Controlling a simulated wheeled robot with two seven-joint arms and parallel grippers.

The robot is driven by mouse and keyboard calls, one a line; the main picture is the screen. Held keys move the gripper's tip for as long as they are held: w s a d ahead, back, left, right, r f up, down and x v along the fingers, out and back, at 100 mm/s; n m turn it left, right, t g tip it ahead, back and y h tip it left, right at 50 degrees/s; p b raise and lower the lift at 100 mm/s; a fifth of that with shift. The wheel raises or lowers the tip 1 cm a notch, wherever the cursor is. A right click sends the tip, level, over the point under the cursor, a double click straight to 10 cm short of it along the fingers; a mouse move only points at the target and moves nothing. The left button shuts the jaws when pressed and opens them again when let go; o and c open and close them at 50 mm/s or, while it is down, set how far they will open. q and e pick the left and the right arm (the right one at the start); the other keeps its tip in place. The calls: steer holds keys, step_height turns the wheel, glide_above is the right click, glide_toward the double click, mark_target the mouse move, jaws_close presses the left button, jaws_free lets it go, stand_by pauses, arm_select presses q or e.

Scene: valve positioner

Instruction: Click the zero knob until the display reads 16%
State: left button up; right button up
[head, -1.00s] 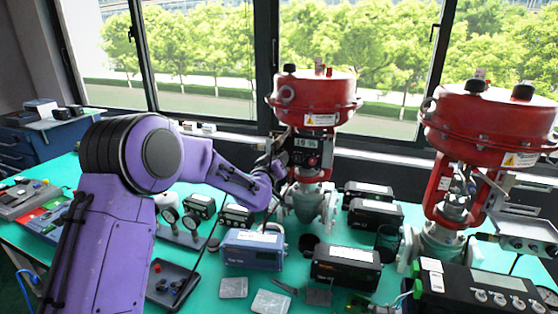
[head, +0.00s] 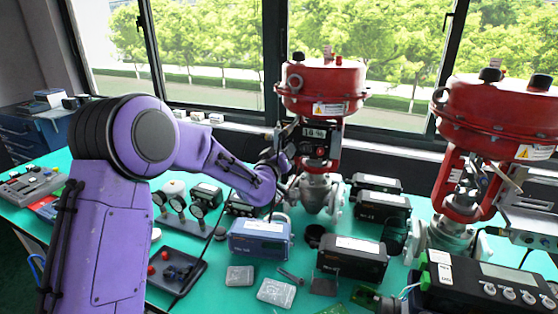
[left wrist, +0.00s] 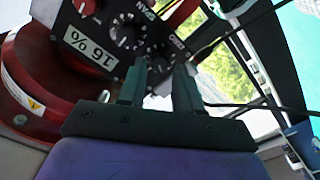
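The positioner is a dark box (head: 315,146) on the yoke of the middle red valve. Its white display (head: 313,132) reads 16 %. In the left wrist view the display (left wrist: 88,50) is upside down and also reads 16 %. In the head view this gripper (head: 284,160) is at the positioner's left side, partly hidden. My right gripper is not in view.
A second red valve (head: 495,115) stands at the right. Gauges (head: 180,203), a blue-grey box (head: 260,240), black boxes (head: 352,258) and a console (head: 485,290) crowd the green table around the middle valve. Dark cables cross the left wrist view.

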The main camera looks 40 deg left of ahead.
arm_select(q)
steer(key=b+v, duration=0.1)
steer(key=v, duration=0.7)
steer(key=shift+s, duration=0.2)
